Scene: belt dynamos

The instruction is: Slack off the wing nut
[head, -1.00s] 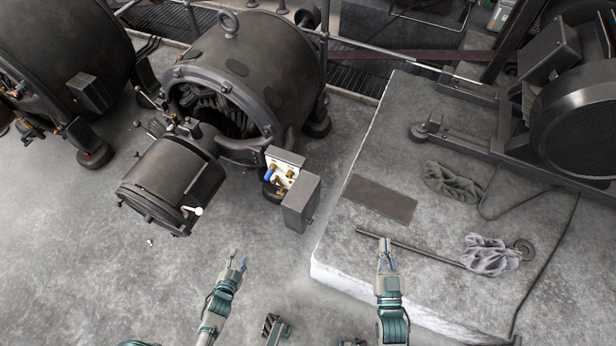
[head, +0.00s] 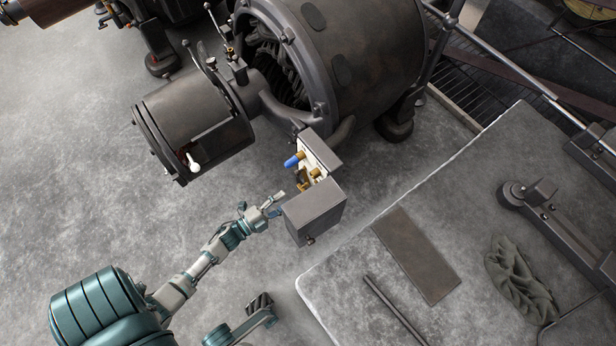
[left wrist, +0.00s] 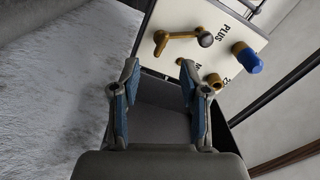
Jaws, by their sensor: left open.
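An open terminal box (head: 316,209) stands beside the dynamo, with a pale panel inside. The blue cap (head: 292,160) and a brass terminal (head: 315,172) also show in the head view.
The dynamo (head: 360,60) rises behind the box, with a dark cylindrical housing (head: 193,110) to its left. A raised concrete plinth (head: 350,265) lies to the right, bearing a flat plate (head: 416,254), a rod and a crumpled cloth (head: 520,280). Bare floor lies left.

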